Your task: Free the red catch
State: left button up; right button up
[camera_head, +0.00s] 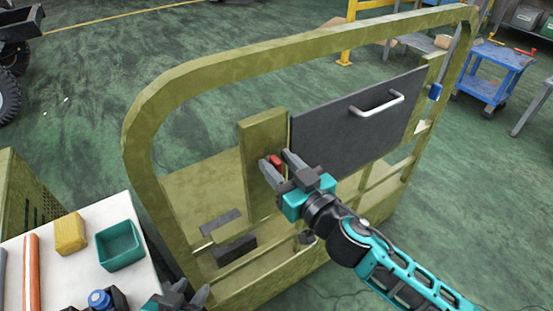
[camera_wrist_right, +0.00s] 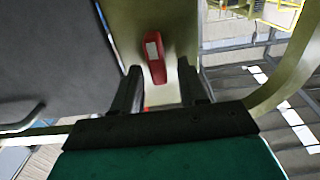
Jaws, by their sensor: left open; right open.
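The red catch (camera_head: 275,161) is a small red piece on the olive upright post (camera_head: 262,127), beside the left edge of the dark grey panel (camera_head: 345,125). My right gripper (camera_head: 276,165) is open, with its fingers on either side of the catch. In the right wrist view the red catch (camera_wrist_right: 154,56) shows a pale patch and lies between the tips of my open right gripper (camera_wrist_right: 160,78); contact cannot be told. My left gripper (camera_head: 192,293) is open and empty at the bottom edge, partly cut off.
The olive frame (camera_head: 148,110) surrounds the panel, which has a white handle (camera_head: 377,104). A blue catch (camera_head: 435,92) is at the right. A white table (camera_head: 70,285) at lower left holds a green bin (camera_head: 119,262), a yellow block (camera_head: 70,233) and an orange rod (camera_head: 31,270).

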jog(key=shift+w+a, duration=0.35)
jog(key=shift+w, duration=0.25)
jog(key=shift+c, duration=0.3)
grip_shut()
